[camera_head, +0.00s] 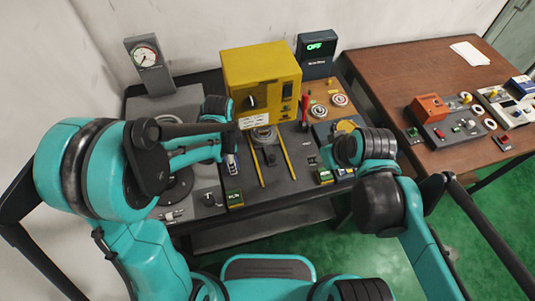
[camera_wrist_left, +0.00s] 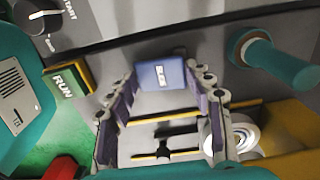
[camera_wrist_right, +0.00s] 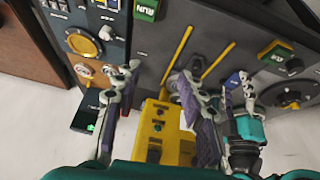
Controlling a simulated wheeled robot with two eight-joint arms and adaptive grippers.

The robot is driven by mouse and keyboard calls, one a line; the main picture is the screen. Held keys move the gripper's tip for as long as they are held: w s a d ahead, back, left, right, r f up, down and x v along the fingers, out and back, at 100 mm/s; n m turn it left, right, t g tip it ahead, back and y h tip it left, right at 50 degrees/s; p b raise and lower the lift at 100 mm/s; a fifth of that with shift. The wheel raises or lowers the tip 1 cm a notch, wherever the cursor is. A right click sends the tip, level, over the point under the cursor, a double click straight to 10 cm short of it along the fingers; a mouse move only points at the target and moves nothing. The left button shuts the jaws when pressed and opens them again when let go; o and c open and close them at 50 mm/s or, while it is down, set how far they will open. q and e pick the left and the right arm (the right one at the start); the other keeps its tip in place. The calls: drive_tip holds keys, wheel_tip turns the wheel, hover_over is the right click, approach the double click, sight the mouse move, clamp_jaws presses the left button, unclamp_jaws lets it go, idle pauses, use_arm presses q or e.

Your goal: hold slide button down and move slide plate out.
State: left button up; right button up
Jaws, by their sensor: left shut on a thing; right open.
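The blue slide button (camera_wrist_left: 160,75) sits on the grey panel, between the fingertips of my left gripper (camera_wrist_left: 160,86). My left gripper is shut on it; I cannot tell how far the button is pressed. It also shows in the head view (camera_head: 231,166). Two yellow rails with a dark slot and handle-like piece between them, the slide area (camera_head: 270,158), lie to the button's right in the head view. A round metal ring part (camera_head: 264,133) sits at their far end. My right gripper (camera_wrist_right: 155,92) is open and empty, above the panel near the yellow machine.
A yellow machine box (camera_head: 262,84) stands behind the rails. A gauge (camera_head: 146,53) is at the left and a display reading OFF (camera_head: 315,47) at the back. A green RUN button (camera_head: 234,198) is near the front edge. A brown table (camera_head: 440,75) stands at the right.

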sight(273, 156)
drive_tip(key=w+a+f+n+g+y, duration=0.2)
drive_tip(key=w+a+n+g, duration=0.1)
drive_tip(key=w+a+n, duration=0.45)
drive_tip(key=shift+n, duration=0.35)
drive_tip(key=x, duration=0.4)
drive_tip(key=s+a+x, duration=0.1)
drive_tip(key=x, duration=0.7)
drive_tip(key=shift+s+a, duration=0.3)
clamp_jaws()
